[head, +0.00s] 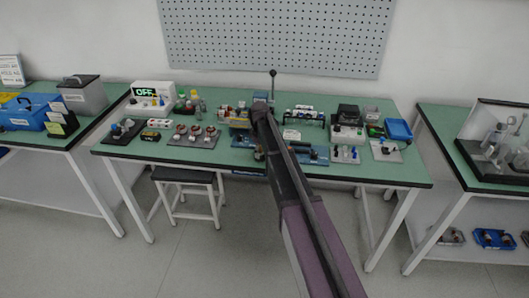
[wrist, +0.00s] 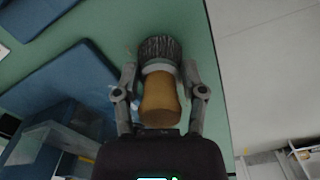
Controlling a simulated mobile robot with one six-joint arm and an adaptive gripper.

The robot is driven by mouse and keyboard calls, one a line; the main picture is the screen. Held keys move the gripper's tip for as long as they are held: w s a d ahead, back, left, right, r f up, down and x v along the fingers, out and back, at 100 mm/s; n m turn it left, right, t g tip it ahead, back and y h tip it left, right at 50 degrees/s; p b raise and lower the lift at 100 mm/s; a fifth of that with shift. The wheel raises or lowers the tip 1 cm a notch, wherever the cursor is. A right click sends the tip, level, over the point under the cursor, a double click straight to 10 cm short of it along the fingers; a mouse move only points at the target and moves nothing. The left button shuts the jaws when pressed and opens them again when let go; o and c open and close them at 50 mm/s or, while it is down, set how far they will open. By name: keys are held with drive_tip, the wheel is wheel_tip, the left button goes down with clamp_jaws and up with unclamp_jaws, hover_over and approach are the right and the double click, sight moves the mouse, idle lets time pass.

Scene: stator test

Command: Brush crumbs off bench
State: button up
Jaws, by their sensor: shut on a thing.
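In the wrist view my gripper (wrist: 160,92) is shut on a brush with a tan handle (wrist: 158,100), a pale collar and dark bristles (wrist: 159,48). The bristles point away from my gripper, over the green bench top (wrist: 195,25) near its front edge. I cannot tell whether they touch the surface. In the head view my arm reaches over the middle of the green bench (head: 135,154) and hides the brush and part of the bench. No crumbs can be made out in either view.
Blue fixtures (wrist: 75,75) lie left of the brush in the wrist view. Several devices crowd the bench, including a display reading OFF (head: 152,94) and a blue bin (head: 398,130). A stool (head: 184,177) stands under the bench. A pegboard (head: 275,35) hangs behind.

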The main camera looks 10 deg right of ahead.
drive_tip(key=shift+w+a, duration=0.15)
drive_tip(key=shift+a, duration=0.15)
drive_tip(key=shift+w+a, duration=0.25)
drive_tip(key=shift+a, duration=0.5)
drive_tip(key=shift+w+a, duration=0.2)
drive_tip(key=shift+a, duration=0.55)
drive_tip(key=shift+a, duration=0.15)
drive_tip(key=shift+w+a+f, duration=0.1)
drive_tip(key=shift+w+a, duration=0.15)
drive_tip(key=shift+a, duration=0.5)
drive_tip(key=shift+w+a, duration=0.25)
drive_tip(key=shift+a, duration=0.5)
drive_tip(key=shift+w+a, duration=0.3)
drive_tip(key=shift+a, duration=0.55)
drive_tip(key=shift+w+a, duration=0.3)
drive_tip(key=shift+a, duration=0.5)
drive_tip(key=shift+s+d, duration=0.1)
